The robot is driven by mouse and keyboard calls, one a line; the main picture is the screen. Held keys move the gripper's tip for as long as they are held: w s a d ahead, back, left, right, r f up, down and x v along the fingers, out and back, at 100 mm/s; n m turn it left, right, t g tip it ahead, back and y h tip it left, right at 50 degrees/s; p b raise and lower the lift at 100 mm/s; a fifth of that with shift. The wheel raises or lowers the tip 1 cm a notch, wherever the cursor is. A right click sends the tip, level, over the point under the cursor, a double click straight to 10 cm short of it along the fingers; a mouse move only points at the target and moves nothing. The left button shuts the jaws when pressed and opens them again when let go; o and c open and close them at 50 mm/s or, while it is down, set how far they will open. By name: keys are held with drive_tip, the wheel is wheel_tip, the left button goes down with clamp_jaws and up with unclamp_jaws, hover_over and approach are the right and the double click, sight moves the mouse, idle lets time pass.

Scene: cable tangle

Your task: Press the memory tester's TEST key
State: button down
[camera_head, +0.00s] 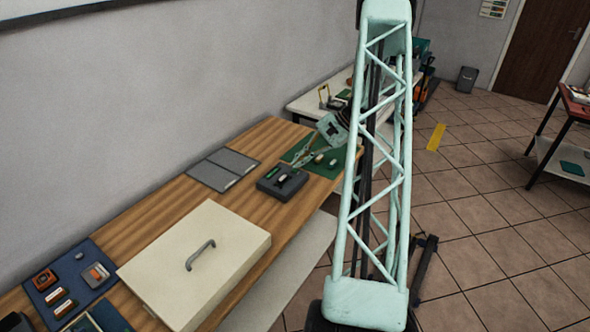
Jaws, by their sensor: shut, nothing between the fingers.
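A dark grey box-shaped device (268,189), which looks like the memory tester, sits on the wooden bench. It has a green strip and a small pale part on top. I cannot make out the TEST key at this size. My gripper (298,163) is shut and empty. It comes down at a slant from the upper right, with its fingertips close to the device's back right edge. I cannot tell whether the fingertips touch it.
A green mat (330,169) with small parts lies right of the device. Flat grey panels (223,169) lie behind left. A large cream lid with a handle (215,240) covers the bench front. A blue mat (78,262) holds several small parts at far left. Bare wood (170,218) shows between.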

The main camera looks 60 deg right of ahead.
sight(298, 173)
drive_tip(key=shift+r+p, duration=0.65)
drive_tip(key=shift+r, duration=1.4)
